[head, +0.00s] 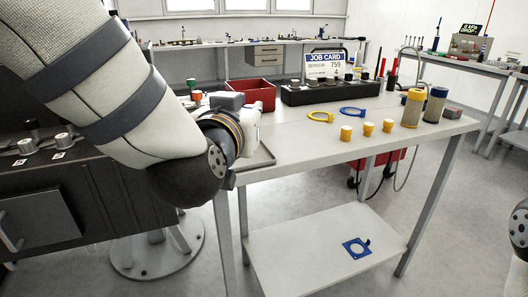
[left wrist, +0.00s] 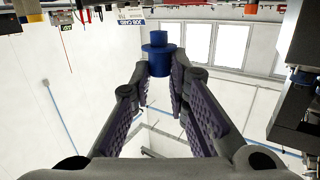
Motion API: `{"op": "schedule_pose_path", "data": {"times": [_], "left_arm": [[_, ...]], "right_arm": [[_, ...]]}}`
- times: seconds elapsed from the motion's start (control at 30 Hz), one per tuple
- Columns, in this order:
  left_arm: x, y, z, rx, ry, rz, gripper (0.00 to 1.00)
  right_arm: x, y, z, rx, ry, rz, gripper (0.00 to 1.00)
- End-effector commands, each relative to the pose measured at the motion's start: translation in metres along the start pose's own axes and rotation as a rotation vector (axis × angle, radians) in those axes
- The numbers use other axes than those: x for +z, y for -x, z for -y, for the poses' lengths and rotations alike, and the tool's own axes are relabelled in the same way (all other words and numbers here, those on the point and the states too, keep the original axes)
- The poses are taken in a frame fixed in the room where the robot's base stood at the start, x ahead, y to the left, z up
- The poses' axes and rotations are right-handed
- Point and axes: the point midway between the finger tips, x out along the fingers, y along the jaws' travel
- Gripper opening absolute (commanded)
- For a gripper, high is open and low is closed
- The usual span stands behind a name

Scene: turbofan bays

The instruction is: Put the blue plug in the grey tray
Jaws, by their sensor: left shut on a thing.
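The blue plug (left wrist: 157,62) shows in the left wrist view, between the fingertips of my left gripper (left wrist: 160,78), which is shut on it. In the head view my left forearm and wrist cover the left end of the table, and the plug is hidden there. The grey tray (head: 264,157) lies on the table's left end; only its edge shows past my wrist, and its inside is mostly hidden. The plug's height over the tray cannot be told. My right gripper is out of view.
A red bin (head: 252,90) and a black block with round parts (head: 318,94) stand at the table's back. Yellow plugs (head: 367,129), yellow and blue rings (head: 353,111) and two filter cylinders (head: 412,107) stand to the right. The table's front middle is clear.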

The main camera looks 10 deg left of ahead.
Motion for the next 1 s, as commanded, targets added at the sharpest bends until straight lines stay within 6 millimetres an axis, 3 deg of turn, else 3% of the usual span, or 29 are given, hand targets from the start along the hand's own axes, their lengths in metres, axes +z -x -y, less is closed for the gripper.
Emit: {"op": "schedule_pose_path", "data": {"times": [0.2, 0.3, 0.4, 0.57, 0.77, 1.0], "left_arm": [[0.038, -0.076, 0.016, -0.004, 0.002, 0.018, 0.05], [0.063, -0.099, 0.020, -0.003, 0.000, 0.024, 0.05], [0.075, -0.114, 0.023, -0.002, 0.000, 0.018, 0.05], [0.081, -0.125, 0.025, -0.001, 0.000, 0.008, 0.05], [0.115, -0.133, 0.025, -0.001, -0.001, 0.011, 0.05], [0.112, -0.132, 0.025, 0.000, -0.001, 0.002, 0.05]], "right_arm": [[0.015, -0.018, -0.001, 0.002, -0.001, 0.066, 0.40], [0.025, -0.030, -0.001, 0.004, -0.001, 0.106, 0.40], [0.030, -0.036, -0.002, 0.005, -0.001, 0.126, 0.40], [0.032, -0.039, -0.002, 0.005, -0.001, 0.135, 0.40], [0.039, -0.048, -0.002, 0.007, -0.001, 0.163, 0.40], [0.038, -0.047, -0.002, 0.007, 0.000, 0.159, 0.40]]}}
